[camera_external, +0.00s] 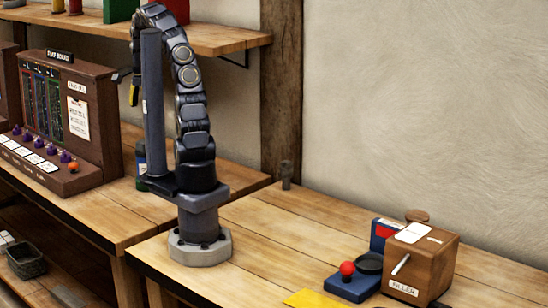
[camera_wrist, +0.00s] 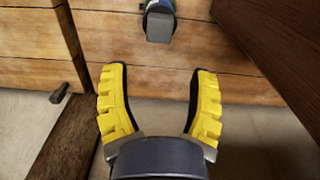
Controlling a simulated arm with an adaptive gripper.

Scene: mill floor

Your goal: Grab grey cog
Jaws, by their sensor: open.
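I cannot make out a grey cog in either view. My gripper (camera_external: 134,92) shows in the external view as a small yellow piece, high over the left bench and partly behind my arm. In the wrist view my gripper (camera_wrist: 158,71) has two yellow ridged fingers spread wide, with nothing between them. A bottle with a grey cap (camera_wrist: 159,27) stands beyond the fingertips, near the top of that view. In the external view the bottle (camera_external: 141,160) is partly hidden behind my arm's post.
A brown flap board cabinet (camera_external: 75,120) with knobs stands left of my arm. A wooden filler box (camera_external: 420,262), a red-knobbed blue device (camera_external: 352,285) and a yellow sheet (camera_external: 312,299) sit at right. A small grey cylinder (camera_external: 287,174) stands by the wall. The middle bench is clear.

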